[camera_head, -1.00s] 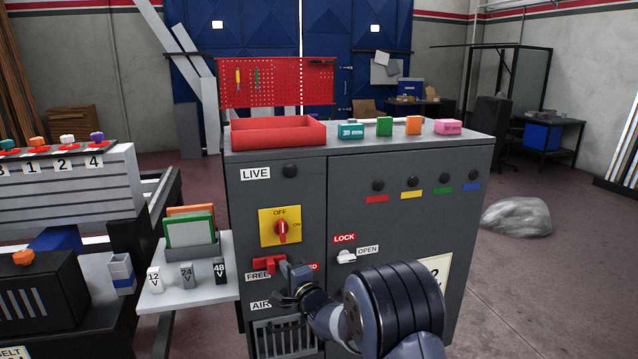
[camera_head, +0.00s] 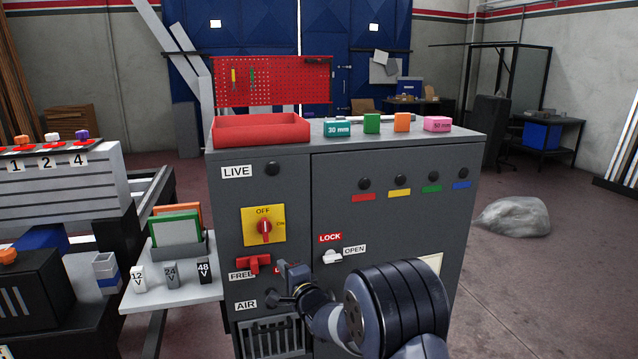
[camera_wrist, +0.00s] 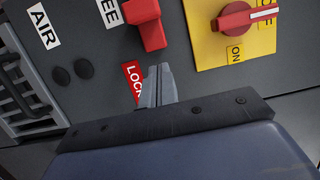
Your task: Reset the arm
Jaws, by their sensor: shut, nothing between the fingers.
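My arm reaches in from the bottom right of the head view. My gripper (camera_head: 283,270) is in front of the grey cabinet (camera_head: 395,260), just right of the red lever (camera_head: 254,265) beside the FREE label. In the wrist view my gripper (camera_wrist: 159,72) shows its two narrow grey fingers together, with nothing between them. The fingertips overlap a red label (camera_wrist: 133,80) there, and I cannot tell whether they touch the panel. The red lever (camera_wrist: 147,22) is apart from the fingers, above them in the wrist view.
A yellow switch plate (camera_head: 263,226) with a red knob, a white LOCK/OPEN handle (camera_head: 332,257) and a vent grille (camera_head: 270,340) are close by. A red tray (camera_head: 260,130) and several coloured blocks stand on top. A side shelf (camera_head: 172,292) holds voltage pieces at the left.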

